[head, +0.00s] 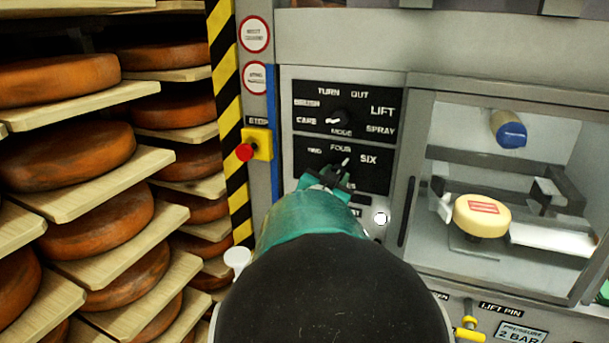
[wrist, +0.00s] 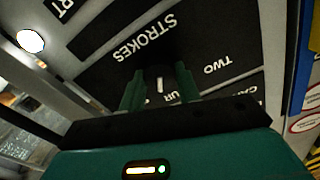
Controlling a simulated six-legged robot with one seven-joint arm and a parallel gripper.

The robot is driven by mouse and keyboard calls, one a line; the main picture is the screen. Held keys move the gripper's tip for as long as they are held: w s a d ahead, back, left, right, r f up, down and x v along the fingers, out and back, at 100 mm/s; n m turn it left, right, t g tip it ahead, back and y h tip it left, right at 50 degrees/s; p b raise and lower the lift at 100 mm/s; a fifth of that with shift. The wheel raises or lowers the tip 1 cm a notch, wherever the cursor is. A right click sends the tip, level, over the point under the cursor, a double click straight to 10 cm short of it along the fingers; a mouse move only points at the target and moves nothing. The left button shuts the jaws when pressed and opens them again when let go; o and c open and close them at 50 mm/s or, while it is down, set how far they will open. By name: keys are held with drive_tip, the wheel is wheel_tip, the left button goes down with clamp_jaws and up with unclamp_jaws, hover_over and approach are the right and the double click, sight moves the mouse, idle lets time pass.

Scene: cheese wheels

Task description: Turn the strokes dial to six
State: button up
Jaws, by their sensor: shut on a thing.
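The strokes dial (head: 339,170) is a dark knob with a white pointer on the black panel. In the head view the pointer leans up and slightly right, with its tip just below FOUR and left of SIX. My gripper (head: 326,180) reaches up to it from below. In the wrist view my gripper's green fingers (wrist: 160,88) are shut on the strokes dial (wrist: 160,74), one on each side. There the pointer aims down toward the partly covered FOUR label. STROKES and TWO are readable, but SIX is hidden. My arm covers part of the lower panel in the head view.
The mode dial (head: 341,119) is just above. A red stop button (head: 245,152) on a yellow box sticks out to the left. A white round button (head: 381,218) is to the lower right. A glazed cabinet with a pale cheese (head: 482,216) stands right; cheese shelves (head: 110,185) stand left.

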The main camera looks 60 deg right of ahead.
drive_tip(key=shift+m, duration=1.5)
drive_tip(key=o, duration=1)
drive_tip(key=shift+c, duration=0.2)
drive_tip(key=shift+a, duration=0.15)
